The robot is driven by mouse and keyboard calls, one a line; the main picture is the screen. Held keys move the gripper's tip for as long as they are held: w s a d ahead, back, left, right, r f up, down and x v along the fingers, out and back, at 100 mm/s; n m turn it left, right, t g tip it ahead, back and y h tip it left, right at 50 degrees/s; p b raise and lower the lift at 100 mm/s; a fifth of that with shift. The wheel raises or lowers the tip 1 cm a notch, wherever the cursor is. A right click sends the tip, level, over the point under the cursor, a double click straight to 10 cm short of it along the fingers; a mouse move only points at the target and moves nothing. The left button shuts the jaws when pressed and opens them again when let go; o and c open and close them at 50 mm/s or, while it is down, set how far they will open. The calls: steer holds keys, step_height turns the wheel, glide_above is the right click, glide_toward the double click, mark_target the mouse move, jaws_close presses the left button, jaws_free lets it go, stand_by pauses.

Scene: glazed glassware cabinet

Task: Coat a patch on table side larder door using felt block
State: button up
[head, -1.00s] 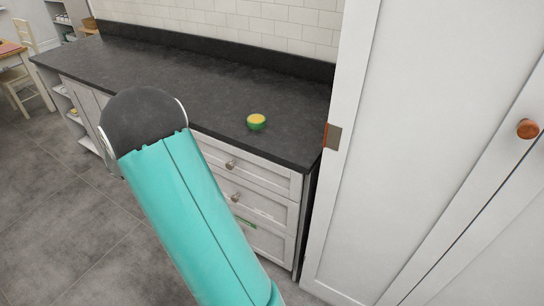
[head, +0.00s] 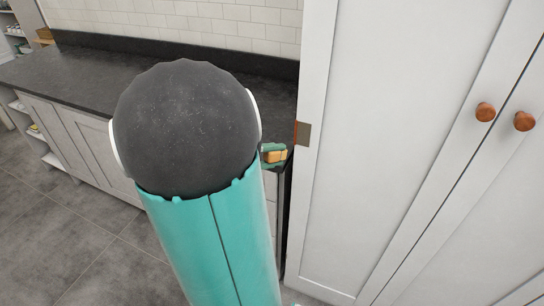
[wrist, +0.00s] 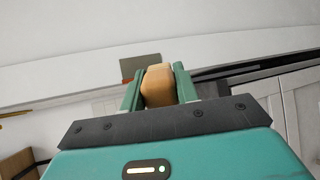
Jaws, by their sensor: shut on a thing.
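My gripper (head: 273,154) shows past my arm in the head view, with its green fingers shut on the tan-orange felt block (head: 277,156). In the wrist view the block (wrist: 158,86) sits between the two fingers (wrist: 158,90). The white larder door (head: 390,150) stands at the right, upright and closed. A small grey-brown patch (head: 303,133) with an orange-red edge is near its left edge. The patch (wrist: 140,66) also shows beyond the fingers in the wrist view. In the head view the block is just left of the patch and slightly lower, with a small gap in the picture.
A dark worktop (head: 60,78) over white cabinets (head: 75,140) runs left of the larder; my arm hides much of it. Two round wooden knobs (head: 485,112) stick out from the larder doors. Grey floor tiles (head: 70,220) are clear at the lower left.

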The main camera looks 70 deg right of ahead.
steer(key=shift+s+d, duration=0.15)
steer(key=shift+d, duration=1.2)
steer(key=shift+s+d, duration=0.1)
steer(key=shift+d, duration=1.2)
steer(key=shift+s+d, duration=0.1)
steer(key=shift+d, duration=0.85)
steer(key=shift+s, duration=0.1)
